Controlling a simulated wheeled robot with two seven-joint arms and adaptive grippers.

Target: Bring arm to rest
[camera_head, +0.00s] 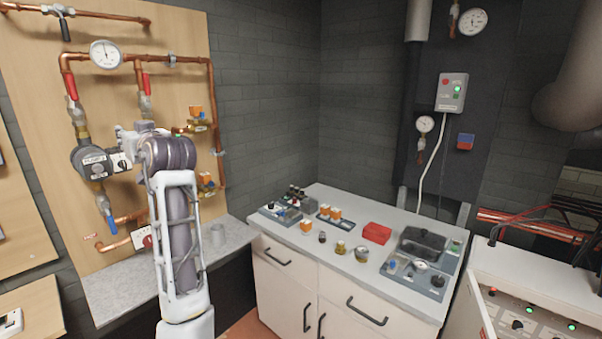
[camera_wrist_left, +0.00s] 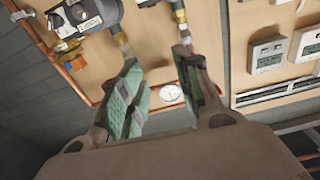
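My left arm (camera_head: 180,240) rises in front of the wooden pipe board, bent at the wrist. My left gripper (camera_head: 130,137) is in front of the board by the dark pump (camera_head: 90,160), partly hidden behind my wrist. In the left wrist view my left gripper (camera_wrist_left: 158,60) has its two green-padded fingers apart, with nothing held between them. Copper pipe and a round gauge (camera_wrist_left: 171,95) show behind the fingers. I cannot tell whether the gripper touches the pump or pipes. My right gripper is in neither view.
A white cabinet (camera_head: 350,298) to the right carries small parts, a red box (camera_head: 376,233) and trays. A control panel (camera_head: 535,325) stands at lower right.

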